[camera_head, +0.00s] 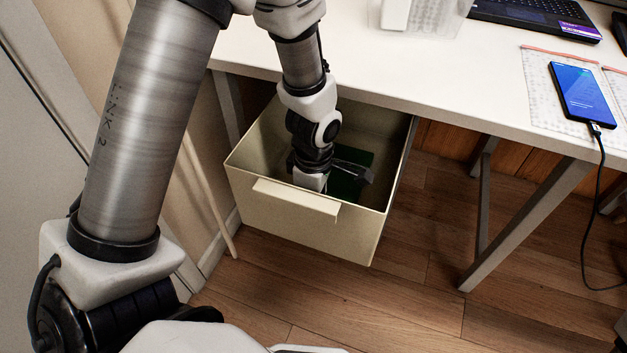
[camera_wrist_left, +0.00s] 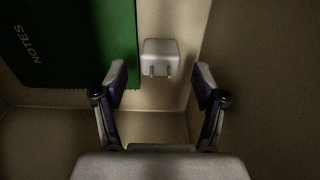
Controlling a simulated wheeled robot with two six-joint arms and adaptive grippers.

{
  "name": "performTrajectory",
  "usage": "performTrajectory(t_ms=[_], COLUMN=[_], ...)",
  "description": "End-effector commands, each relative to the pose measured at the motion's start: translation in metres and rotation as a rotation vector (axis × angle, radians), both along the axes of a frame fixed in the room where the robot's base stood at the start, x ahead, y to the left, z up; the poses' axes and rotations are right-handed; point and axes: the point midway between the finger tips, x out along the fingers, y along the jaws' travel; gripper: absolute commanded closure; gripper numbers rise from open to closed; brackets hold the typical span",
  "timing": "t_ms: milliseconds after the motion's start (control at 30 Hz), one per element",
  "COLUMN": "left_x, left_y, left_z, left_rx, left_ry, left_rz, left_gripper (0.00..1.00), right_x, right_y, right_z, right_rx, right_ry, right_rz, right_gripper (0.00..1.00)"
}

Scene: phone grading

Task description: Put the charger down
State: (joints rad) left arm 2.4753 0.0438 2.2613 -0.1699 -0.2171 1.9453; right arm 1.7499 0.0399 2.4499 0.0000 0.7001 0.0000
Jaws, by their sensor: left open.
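The white charger (camera_wrist_left: 160,56) with two prongs shows in the left wrist view, beside a green notebook, inside the drawer. It lies ahead of the space between my left gripper's fingers, apart from both. My left gripper (camera_wrist_left: 160,85) is open and empty. In the head view my left gripper (camera_head: 340,178) reaches down into the open cream drawer (camera_head: 295,228) under the desk. The charger is hidden in the head view. My right gripper is not in view.
The green notebook (camera_wrist_left: 70,45) marked NOTES lies in the drawer, left of the charger. The drawer walls stand close around my gripper. On the white desk (camera_head: 430,75) are a phone (camera_head: 583,94) with a cable, a laptop (camera_head: 535,15) and a clear bin (camera_head: 420,15).

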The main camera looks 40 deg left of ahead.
Motion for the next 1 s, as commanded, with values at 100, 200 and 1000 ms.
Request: performTrajectory(t_ms=[100,200,1000], left_x=[0.001,0.001,0.0], left_y=[0.0,0.0,0.0], left_z=[0.041,0.064,0.122], left_rx=[0.0,0.0,0.0], left_ry=[-0.004,-0.004,0.0], left_rz=[0.0,0.0,0.0], left_gripper=[0.29,0.29,0.29], right_x=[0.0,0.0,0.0], right_y=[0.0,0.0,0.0], right_z=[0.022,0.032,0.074], right_rx=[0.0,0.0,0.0], right_ry=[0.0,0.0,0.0], right_rz=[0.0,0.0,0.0], right_gripper=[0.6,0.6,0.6])
